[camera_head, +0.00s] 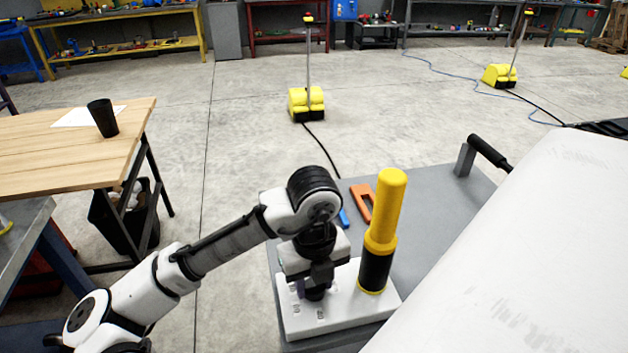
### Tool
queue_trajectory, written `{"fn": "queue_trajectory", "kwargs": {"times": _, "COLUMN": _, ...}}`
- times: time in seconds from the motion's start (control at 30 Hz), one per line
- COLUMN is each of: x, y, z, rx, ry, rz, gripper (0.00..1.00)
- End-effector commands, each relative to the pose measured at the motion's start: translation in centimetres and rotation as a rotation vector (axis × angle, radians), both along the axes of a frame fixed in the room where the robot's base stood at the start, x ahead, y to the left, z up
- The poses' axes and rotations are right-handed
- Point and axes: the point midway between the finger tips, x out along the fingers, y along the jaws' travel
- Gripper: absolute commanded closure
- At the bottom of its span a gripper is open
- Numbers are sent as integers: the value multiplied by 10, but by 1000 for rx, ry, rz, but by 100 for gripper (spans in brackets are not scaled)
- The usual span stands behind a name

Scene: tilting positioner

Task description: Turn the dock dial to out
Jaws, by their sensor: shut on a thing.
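The white dock block (345,318) sits on the grey bench top, with small marks on its top face near the front. My gripper (315,286) points down onto the left part of the block and is shut on the dock dial (314,294). The dial is small, dark and mostly hidden by my fingers, so its setting cannot be read. A yellow handle with a black lower part (382,235) stands upright at the right end of the block.
The grey bench top (430,205) holds an orange clamp-like piece (364,203) and a small blue item behind my gripper. A large white slanted panel (530,250) fills the right side. A black handle (489,152) stands at the back. A wooden table (60,150) is left.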

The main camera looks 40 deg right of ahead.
Motion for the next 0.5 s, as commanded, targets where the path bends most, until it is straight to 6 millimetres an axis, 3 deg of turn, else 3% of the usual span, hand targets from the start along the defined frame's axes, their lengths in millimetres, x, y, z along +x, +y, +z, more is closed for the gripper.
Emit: {"fn": "queue_trajectory", "kwargs": {"times": 0.5, "x": -2, "y": 0, "z": -1, "rx": 2, "ry": 3, "rz": -44, "gripper": 85}}
